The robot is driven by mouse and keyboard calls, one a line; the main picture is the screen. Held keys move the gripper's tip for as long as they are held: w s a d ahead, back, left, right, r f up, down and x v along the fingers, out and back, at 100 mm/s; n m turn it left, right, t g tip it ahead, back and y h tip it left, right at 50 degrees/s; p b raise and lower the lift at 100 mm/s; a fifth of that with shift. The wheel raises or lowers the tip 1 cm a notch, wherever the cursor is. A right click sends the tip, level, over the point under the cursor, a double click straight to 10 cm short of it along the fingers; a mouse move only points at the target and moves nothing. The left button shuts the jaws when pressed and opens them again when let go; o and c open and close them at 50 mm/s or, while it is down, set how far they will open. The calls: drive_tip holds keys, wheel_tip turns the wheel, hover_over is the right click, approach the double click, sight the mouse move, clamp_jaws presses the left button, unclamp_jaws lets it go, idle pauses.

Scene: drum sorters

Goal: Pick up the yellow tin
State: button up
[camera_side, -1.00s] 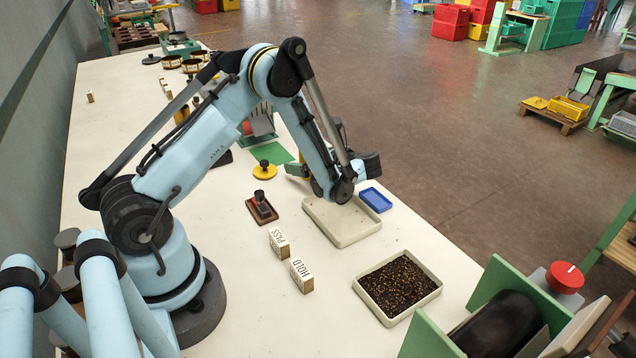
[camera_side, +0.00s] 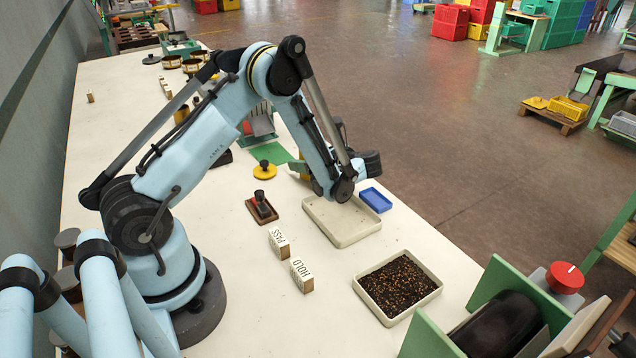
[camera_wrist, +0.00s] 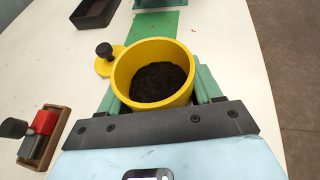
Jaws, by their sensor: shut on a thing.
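The yellow tin (camera_wrist: 150,52) is round and open at the top, with dark granular contents. My gripper (camera_wrist: 160,91) has its green fingers against both sides of it and is shut on it. In the side view my forearm and wrist hide most of the tin, and only a small yellow part (camera_side: 304,172) shows. I cannot tell whether the tin is clear of the table. A yellow lid with a black knob (camera_side: 264,170) lies on the table beside it and also shows in the wrist view (camera_wrist: 105,66).
A beige tray (camera_side: 342,238) and a blue tray (camera_side: 375,200) lie close to my gripper. A tray of dark beans (camera_side: 358,289) stands nearer the front. PASS (camera_side: 277,246) and HOLD (camera_side: 301,278) blocks and a stamp on a brown base (camera_side: 262,212) stand to the left.

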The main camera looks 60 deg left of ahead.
drive_tip(key=shift+r, duration=1.75)
drive_tip(key=shift+d+r, duration=0.15)
drive_tip(key=shift+r, duration=0.15)
drive_tip(key=d+r, duration=0.6)
drive_tip(key=d, duration=0.5)
drive_tip(key=shift+r, duration=0.3)
